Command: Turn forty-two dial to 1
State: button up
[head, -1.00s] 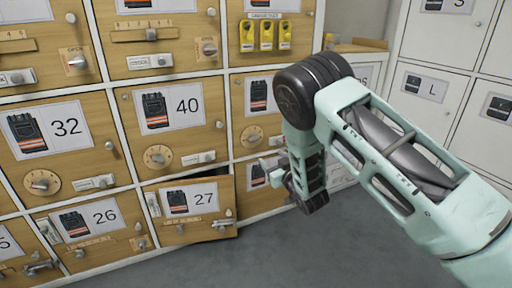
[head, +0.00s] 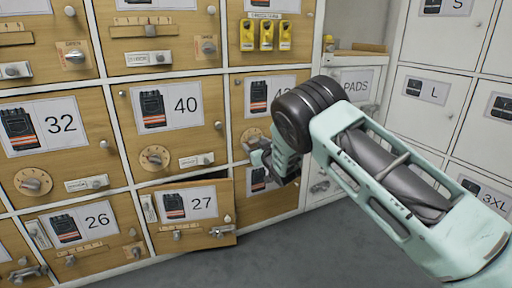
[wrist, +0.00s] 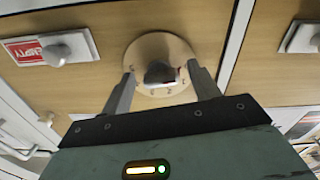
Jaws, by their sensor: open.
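The forty-two door (head: 239,110) is in the third column, middle row, its number partly hidden behind my arm. Its round wooden dial (head: 252,134) is partly covered by my gripper (head: 257,153) in the head view. In the wrist view the dial (wrist: 146,50) is straight ahead, with a dark central knob (wrist: 158,72) bearing a red-and-white mark on its right side. My gripper (wrist: 159,78) is open, one finger on each side of the knob. I cannot tell whether they touch it. The dial's digits are small and partly hidden, so its setting is unclear.
A red EMPTY slider plate (wrist: 50,48) is left of the dial in the wrist view. Door 27 (head: 190,215) stands slightly ajar below left. Door 40 (head: 175,120) is to the left. White lockers (head: 430,95) stand at the right. Grey floor is clear.

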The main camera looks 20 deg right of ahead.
jog(key=c, duration=1)
jog(key=shift+m+p, duration=0.3)
jog(key=m+p, duration=0.2)
jog(key=m, duration=0.1)
jog(key=shift+r, duration=0.1)
jog(key=shift+a+m+p, duration=0.1)
jog(key=shift+m+p, duration=0.85)
jog(key=shift+m, duration=1.15)
jog(key=shift+s, duration=0.1)
jog(key=o, duration=1)
